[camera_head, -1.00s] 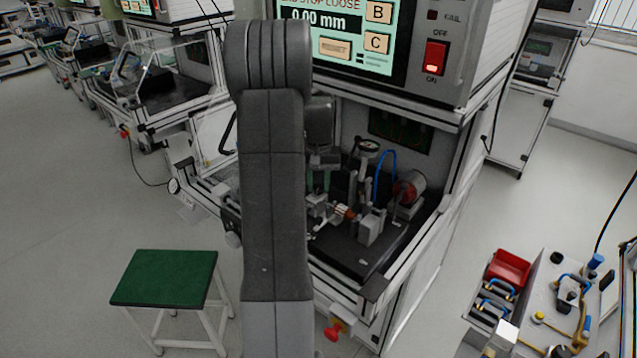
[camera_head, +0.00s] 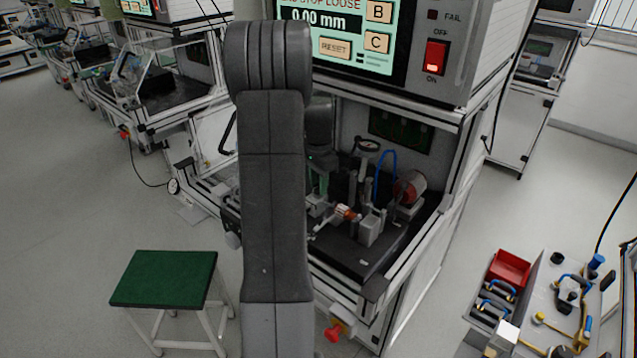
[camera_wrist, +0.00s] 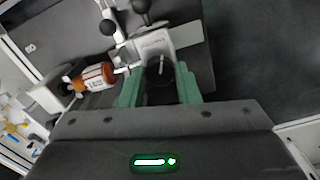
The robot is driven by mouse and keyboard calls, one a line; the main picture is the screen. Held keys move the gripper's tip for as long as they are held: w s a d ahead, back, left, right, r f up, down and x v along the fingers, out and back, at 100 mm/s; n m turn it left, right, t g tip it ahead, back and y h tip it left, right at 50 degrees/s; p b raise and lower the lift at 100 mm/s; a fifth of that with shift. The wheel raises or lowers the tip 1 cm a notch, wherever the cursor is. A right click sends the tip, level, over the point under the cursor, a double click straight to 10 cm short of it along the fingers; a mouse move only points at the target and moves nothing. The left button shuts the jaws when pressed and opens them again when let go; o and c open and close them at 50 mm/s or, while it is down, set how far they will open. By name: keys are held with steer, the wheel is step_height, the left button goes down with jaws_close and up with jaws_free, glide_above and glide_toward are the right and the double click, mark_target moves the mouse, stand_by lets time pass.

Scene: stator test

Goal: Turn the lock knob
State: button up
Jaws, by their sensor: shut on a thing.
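In the wrist view, the dark round lock knob (camera_wrist: 160,72) with a pale line on it sits between the two green fingers of my gripper (camera_wrist: 160,84). The fingers are shut on its sides. A grey metal block (camera_wrist: 152,44) with small lettering stands just beyond the knob. The orange-and-white stator (camera_wrist: 92,77) lies to the left of it. In the head view, my gripper (camera_head: 320,183) is inside the test bench, partly hidden by my arm. The stator (camera_head: 346,212) shows to its right, and the knob is hidden there.
A dial gauge (camera_head: 368,146) on a post and a red round part (camera_head: 408,188) stand right of my gripper. The screen (camera_head: 335,28) above reads 0.00 mm and "STOP LOOSE". A green stool (camera_head: 165,278) stands outside.

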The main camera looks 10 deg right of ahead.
steer(key=shift+m, duration=1.6)
steer(key=o, duration=1)
steer(key=shift+c, duration=0.2)
steer(key=shift+r, duration=0.1)
step_height(320, 180, up, 14)
steer(key=b, duration=0.1)
steer(key=shift+f, duration=0.25)
step_height(320, 180, down, 14)
steer(key=shift+r+p, duration=0.15)
steer(key=shift+p, duration=0.35)
